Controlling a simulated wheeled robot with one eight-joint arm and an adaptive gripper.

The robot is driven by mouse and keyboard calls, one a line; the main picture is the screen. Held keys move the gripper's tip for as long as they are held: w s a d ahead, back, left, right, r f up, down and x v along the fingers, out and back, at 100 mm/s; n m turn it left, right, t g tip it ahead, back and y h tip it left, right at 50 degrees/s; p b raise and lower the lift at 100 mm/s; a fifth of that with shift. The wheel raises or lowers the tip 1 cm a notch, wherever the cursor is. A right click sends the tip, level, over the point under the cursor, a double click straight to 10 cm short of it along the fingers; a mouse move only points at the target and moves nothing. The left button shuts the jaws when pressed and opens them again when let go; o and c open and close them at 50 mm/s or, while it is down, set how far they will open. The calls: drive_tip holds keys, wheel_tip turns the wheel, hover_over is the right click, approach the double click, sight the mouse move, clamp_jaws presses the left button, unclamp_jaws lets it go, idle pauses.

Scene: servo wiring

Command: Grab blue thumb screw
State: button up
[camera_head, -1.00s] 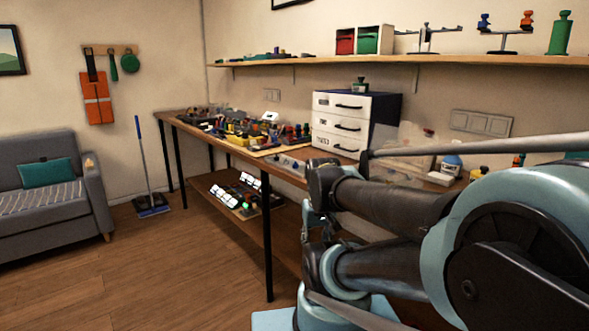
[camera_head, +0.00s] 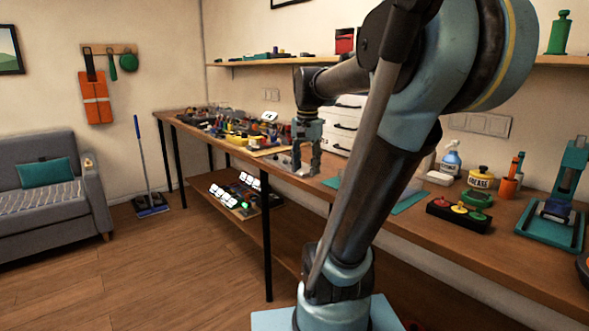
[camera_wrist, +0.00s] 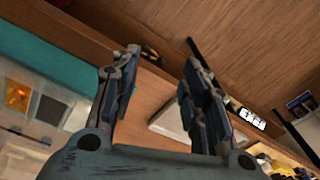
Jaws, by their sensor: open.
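I cannot make out a blue thumb screw for certain in either view. My gripper (camera_head: 306,170) points down over the front part of the workbench (camera_head: 385,240), beside the crowded board of parts. In the wrist view my gripper (camera_wrist: 160,65) is open, with its two fingers wide apart and nothing held between them. Beyond and between the fingers are bare brown bench top, a pale flat block (camera_wrist: 172,120) and a small black-and-yellow item (camera_wrist: 150,53).
A clear organizer box (camera_wrist: 35,105) and a teal strip (camera_wrist: 60,60) lie at left in the wrist view. White drawers (camera_head: 345,127) stand behind my arm. A black block with coloured knobs (camera_head: 459,214), a yellow grease pot (camera_head: 481,178) and a teal press (camera_head: 560,215) are at right.

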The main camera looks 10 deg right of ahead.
drive_tip(key=w+r+m+g, duration=0.1)
drive_tip(key=w+r+m, duration=0.4)
drive_tip(key=w, duration=0.5)
drive_tip(key=w+r+m, duration=0.4)
drive_tip(key=w+r, duration=0.3)
drive_tip(key=w, duration=0.4)
wheel_tip(320, 180, down, 17)
drive_tip(key=shift+d+f, duration=0.1)
clamp_jaws()
